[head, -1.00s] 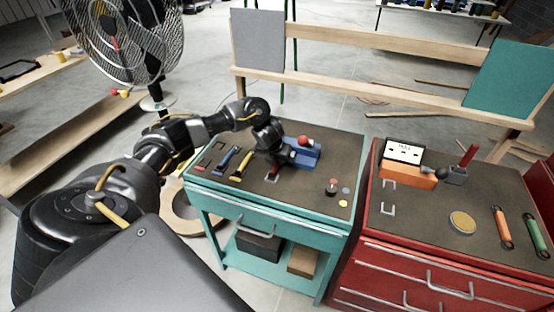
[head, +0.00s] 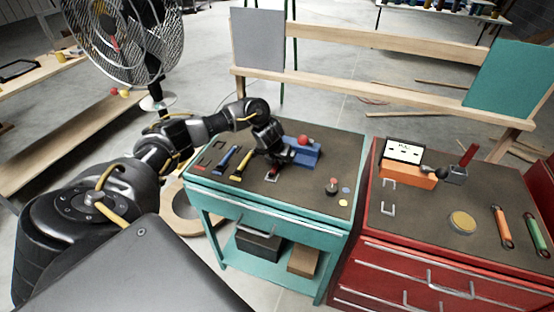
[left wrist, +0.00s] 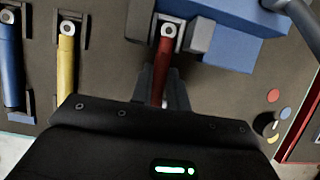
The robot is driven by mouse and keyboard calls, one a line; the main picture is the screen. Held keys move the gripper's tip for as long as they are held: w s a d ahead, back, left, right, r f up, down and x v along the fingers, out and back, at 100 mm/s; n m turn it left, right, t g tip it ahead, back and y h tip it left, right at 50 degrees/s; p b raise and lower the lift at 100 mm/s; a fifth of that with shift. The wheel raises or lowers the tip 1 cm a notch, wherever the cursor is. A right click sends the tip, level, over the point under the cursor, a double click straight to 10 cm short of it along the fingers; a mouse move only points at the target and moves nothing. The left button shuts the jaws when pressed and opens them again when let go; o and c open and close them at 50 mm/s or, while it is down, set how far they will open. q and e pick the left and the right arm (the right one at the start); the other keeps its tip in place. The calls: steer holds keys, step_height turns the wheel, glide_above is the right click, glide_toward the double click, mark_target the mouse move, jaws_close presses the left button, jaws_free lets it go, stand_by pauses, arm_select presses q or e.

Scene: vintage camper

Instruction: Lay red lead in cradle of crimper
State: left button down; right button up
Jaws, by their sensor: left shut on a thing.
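The red lead (left wrist: 163,62) has a metal ring at its far end. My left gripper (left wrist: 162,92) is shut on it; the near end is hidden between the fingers. The blue crimper (head: 307,156) has a red knob on top and stands near the back of the teal cart's top. In the left wrist view the lead's ring end lies between the grey walls of the cradle (left wrist: 199,35), beside the crimper's blue body (left wrist: 228,45). Whether the lead rests on the cradle floor cannot be told. My left gripper (head: 275,168) also shows in the head view, just in front of the crimper.
A blue lead (left wrist: 11,65) and a yellow lead (left wrist: 66,75) lie in holders to the left. A red cart (head: 420,225) with tools stands to the right.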

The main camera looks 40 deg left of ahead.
arm_select(q)
steer(key=shift+f+b, duration=0.4)
steer(key=shift+f, duration=0.15)
steer(key=c, duration=1.3)
jaws_free()
steer(key=v, duration=0.6)
steer(key=shift+r, duration=0.3)
steer(key=p+v, duration=0.2)
steer(key=v, duration=0.1)
steer(key=shift+s+r, duration=0.1)
steer(key=shift+r, duration=0.25)
steer(key=shift+s+d+r, duration=0.1)
steer(key=shift+s+r, duration=0.15)
